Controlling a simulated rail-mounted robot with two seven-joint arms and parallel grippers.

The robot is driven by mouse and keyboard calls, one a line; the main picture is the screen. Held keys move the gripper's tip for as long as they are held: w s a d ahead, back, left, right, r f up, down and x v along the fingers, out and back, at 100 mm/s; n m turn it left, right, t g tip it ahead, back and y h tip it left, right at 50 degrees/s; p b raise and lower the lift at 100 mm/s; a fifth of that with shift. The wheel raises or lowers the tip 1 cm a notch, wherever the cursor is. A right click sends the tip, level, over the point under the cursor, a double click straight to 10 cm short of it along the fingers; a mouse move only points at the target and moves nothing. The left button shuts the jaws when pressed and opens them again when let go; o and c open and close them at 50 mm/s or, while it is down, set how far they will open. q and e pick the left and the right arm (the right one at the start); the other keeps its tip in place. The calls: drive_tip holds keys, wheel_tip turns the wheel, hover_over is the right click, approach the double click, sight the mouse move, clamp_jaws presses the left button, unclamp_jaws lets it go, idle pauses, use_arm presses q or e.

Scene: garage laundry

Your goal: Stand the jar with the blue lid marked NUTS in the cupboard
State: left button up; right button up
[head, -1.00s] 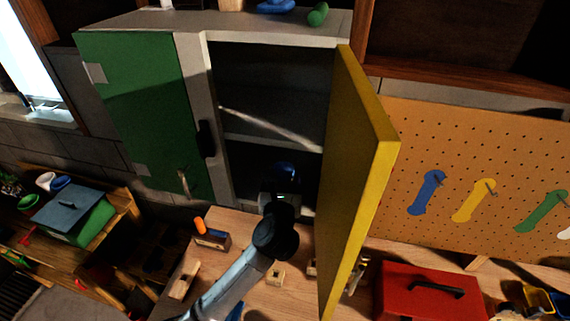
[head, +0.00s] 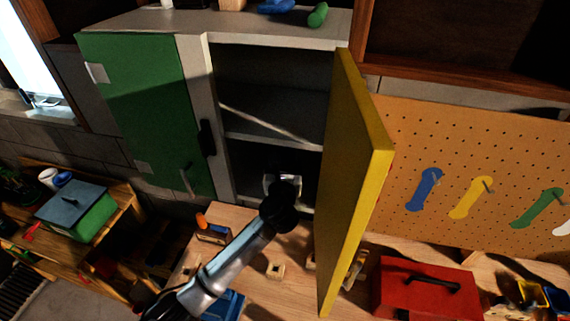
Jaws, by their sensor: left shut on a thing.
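The grey cupboard (head: 195,75) has its green left door (head: 145,115) shut and its yellow right door (head: 355,170) standing open. A shelf (head: 270,130) divides the dark open side. My left gripper (head: 282,184) is inside the lower compartment, low down and near its middle. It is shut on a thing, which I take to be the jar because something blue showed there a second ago. The jar itself is now hidden behind the gripper and in shadow; its NUTS marking cannot be read. My right gripper is not in view.
The open yellow door stands close to the right of my left arm. A red toolbox (head: 425,290) is on the wooden bench at right. Small wooden blocks (head: 275,270) and an orange-topped item (head: 212,230) lie below the cupboard. A green crate (head: 92,215) stands at left.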

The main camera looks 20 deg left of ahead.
use_arm(q)
drive_tip(key=shift+f, duration=0.2)
drive_tip(key=o, duration=1.2)
drive_tip(key=shift+r, duration=0.1)
drive_tip(key=shift+r, duration=0.2)
drive_tip(key=shift+s+d+f, duration=0.1)
drive_tip(key=shift+s+f, duration=0.05)
drive_tip(key=shift+s, duration=0.15)
drive_tip(key=b+v, duration=0.2)
drive_tip(key=v, duration=0.9)
drive_tip(key=shift+s, duration=0.15)
